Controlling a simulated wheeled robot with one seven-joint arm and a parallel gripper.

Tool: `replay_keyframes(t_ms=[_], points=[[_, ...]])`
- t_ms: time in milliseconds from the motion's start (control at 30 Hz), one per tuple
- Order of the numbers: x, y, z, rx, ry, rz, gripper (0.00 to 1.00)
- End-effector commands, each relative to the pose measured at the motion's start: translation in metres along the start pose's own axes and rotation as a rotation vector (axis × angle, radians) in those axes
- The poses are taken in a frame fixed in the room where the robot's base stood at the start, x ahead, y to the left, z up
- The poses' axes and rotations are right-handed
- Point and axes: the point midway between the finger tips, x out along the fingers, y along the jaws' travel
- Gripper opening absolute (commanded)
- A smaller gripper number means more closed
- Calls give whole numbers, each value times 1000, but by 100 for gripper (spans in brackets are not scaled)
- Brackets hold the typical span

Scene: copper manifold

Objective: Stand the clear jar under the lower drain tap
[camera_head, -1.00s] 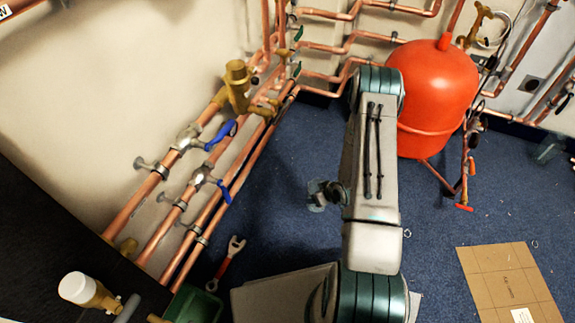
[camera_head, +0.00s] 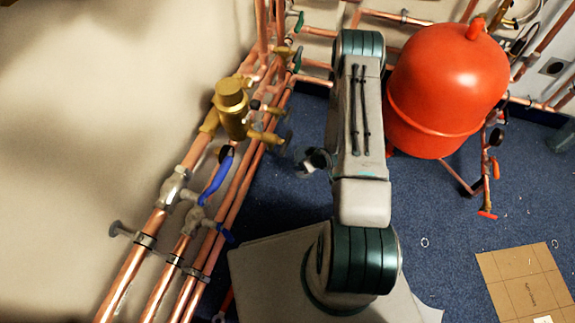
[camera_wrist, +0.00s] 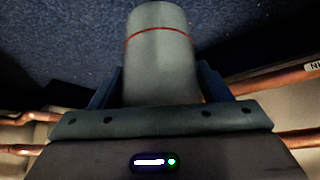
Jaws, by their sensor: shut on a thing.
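In the wrist view my gripper (camera_wrist: 158,88) is shut on the clear jar (camera_wrist: 160,55), a greyish see-through cylinder with a thin red line around it. The jar sticks out beyond the fingers, with blue carpet behind it. In the head view my arm hides most of the gripper and I cannot make out the jar for sure. A low tap with a red handle (camera_head: 487,214) is near the floor right of my arm, at the foot of a pipe below the red vessel. A second tap with an orange-red handle (camera_head: 496,166) is above it on the same pipe.
The big red vessel (camera_head: 447,90) stands right of my arm. Copper pipes (camera_head: 215,235) with blue-handled valves run along the left wall. A cardboard sheet (camera_head: 524,285) lies at lower right. A clear object (camera_head: 563,136) is at the right edge. Blue carpet between is open.

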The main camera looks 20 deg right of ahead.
Motion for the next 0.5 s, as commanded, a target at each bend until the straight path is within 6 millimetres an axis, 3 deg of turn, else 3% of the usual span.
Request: replay_keyframes(t_ms=[100,300,500], points=[[33,-17,-9,-6,2,-5,47],[75,-38,-26,-5,2,-3,47],[97,-49,-37,1,0,0,47]])
